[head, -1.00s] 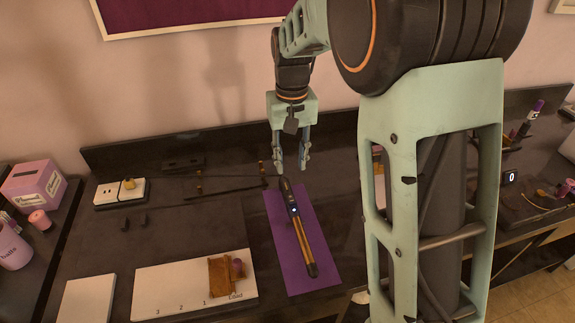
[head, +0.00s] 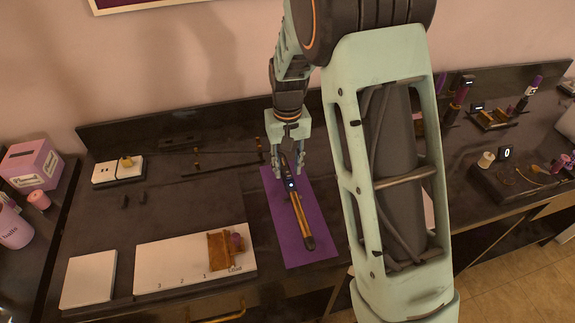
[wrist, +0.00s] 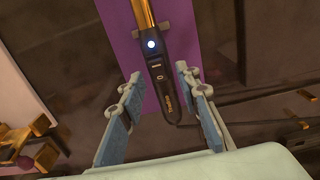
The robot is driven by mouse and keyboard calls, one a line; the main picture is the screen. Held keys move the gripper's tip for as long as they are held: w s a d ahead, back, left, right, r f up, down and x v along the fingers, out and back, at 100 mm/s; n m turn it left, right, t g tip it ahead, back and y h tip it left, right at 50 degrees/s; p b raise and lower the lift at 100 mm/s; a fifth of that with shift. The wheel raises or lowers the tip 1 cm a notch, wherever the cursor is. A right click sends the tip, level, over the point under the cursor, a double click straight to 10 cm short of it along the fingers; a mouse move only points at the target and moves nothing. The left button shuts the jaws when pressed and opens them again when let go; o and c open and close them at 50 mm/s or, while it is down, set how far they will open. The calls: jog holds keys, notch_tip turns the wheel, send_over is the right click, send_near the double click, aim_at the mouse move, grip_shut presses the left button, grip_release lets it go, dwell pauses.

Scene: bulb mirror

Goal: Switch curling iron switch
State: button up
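The curling iron (head: 298,207) lies on a purple mat (head: 313,249), with a black handle toward the back and a gold barrel toward the front. In the wrist view its handle (wrist: 163,89) shows a lit white-blue spot (wrist: 151,44) and small switch marks (wrist: 157,72), a bar and a circle. My gripper (head: 288,166) is over the back end of the handle, pointing down. In the wrist view my gripper (wrist: 158,88) is open, with one finger on each side of the handle and gaps between. Nothing is held.
A white board (head: 190,264) with numbers and a brown block (head: 222,250) lies left of the mat. A thin dark rod on gold-tipped stands (head: 230,170) is behind left.

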grip_shut()
